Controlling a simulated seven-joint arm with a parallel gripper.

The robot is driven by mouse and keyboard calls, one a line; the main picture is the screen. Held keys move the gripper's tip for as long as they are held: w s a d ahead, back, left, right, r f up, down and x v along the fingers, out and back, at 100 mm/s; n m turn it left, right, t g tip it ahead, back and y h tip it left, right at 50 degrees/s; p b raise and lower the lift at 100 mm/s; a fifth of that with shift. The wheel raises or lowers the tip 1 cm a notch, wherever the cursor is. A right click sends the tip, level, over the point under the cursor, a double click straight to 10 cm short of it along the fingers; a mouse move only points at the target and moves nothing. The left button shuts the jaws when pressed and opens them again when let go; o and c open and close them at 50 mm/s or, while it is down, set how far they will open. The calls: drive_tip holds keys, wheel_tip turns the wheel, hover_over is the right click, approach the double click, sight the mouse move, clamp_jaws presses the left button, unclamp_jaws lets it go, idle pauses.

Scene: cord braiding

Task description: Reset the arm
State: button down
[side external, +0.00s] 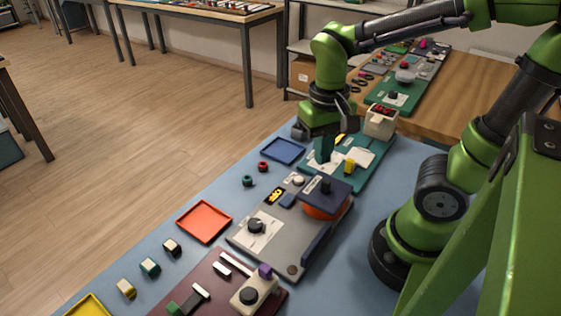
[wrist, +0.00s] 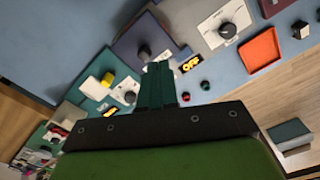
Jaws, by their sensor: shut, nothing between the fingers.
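My gripper (side external: 322,152) hangs with its fingers pointing down above the left part of the teal board (side external: 371,170), close to the blue tray (side external: 283,151). In the wrist view its green fingers (wrist: 158,78) are together, with nothing seen between them. Whether the fingertips touch the board cannot be told. The grey board (side external: 240,238) lies nearer the camera, with a dark knob (side external: 255,226) and a dark blue plate (side external: 326,190) above an orange round part. A display reading OFF shows in the wrist view (wrist: 191,64).
A yellow block (side external: 350,166) stands on the teal board, near a beige box (side external: 380,122). Red and green small pieces (side external: 263,167) lie left of the boards. An orange tray (side external: 204,222) and a maroon board (side external: 213,281) are nearer. The blue table has bare room along its right side.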

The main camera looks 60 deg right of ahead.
drive_tip(key=shift+r, duration=0.1)
wheel_tip(320, 180, up, 7)
drive_tip(key=w+a+n+t+y, duration=0.1)
drive_tip(key=a+n+t+y, duration=0.1)
drive_tip(key=t, duration=0.5)
drive_tip(key=shift+w, duration=0.3)
